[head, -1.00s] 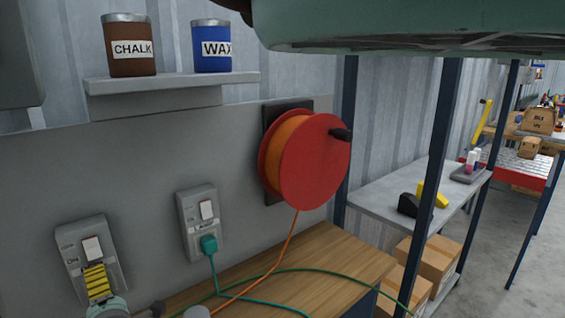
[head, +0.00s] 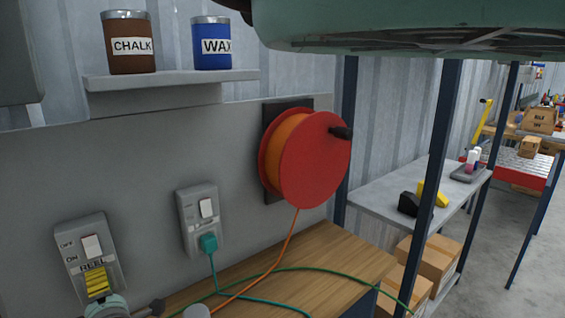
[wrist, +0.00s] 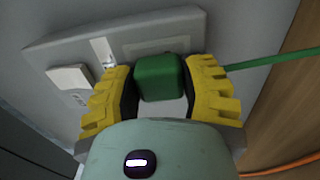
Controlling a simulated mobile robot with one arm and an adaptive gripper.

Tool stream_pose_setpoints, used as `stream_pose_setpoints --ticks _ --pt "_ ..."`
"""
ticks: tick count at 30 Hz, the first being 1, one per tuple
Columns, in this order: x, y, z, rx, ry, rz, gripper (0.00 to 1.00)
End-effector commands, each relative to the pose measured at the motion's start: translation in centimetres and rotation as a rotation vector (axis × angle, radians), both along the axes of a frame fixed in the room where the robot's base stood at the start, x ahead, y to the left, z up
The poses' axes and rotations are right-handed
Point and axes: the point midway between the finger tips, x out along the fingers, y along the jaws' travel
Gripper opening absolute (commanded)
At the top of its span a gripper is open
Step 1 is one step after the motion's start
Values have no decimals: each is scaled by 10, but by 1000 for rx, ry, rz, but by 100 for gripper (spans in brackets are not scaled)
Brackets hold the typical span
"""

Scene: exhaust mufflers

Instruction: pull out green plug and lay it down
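A green plug (wrist: 159,77) sits between the yellow fingers of my gripper (wrist: 160,88) in the wrist view, with the dark finger pads against its two sides. A green cord (wrist: 270,58) runs off to the right. Behind the plug is the grey socket plate (wrist: 140,28); I cannot tell whether plug and plate touch. In the head view my gripper (head: 97,283) is at the lower front of the switched socket marked REEL (head: 113,250), and hides that plug. A teal plug (head: 208,243) is in the second socket (head: 187,216) to the right.
A wooden worktop (head: 335,250) lies below, crossed by green, teal and orange cords. A red and orange reel (head: 316,160) hangs on the panel. Chalk (head: 130,60) and wax (head: 211,58) tins stand on a shelf above. A metal rack (head: 440,150) stands at right.

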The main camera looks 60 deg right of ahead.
Motion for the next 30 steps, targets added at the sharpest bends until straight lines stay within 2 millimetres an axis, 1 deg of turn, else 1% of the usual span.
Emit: stream_pose_setpoints --ticks 1,9,11,17,30 --pt "0 0 0 0 0 1 34" --pt "0 0 0 0 0 0 6" --pt "0 0 0 0 1 0 0" --pt "-2 0 -1 -1 0 0 0" --pt "-19 4 -1 2 2 -3 0"
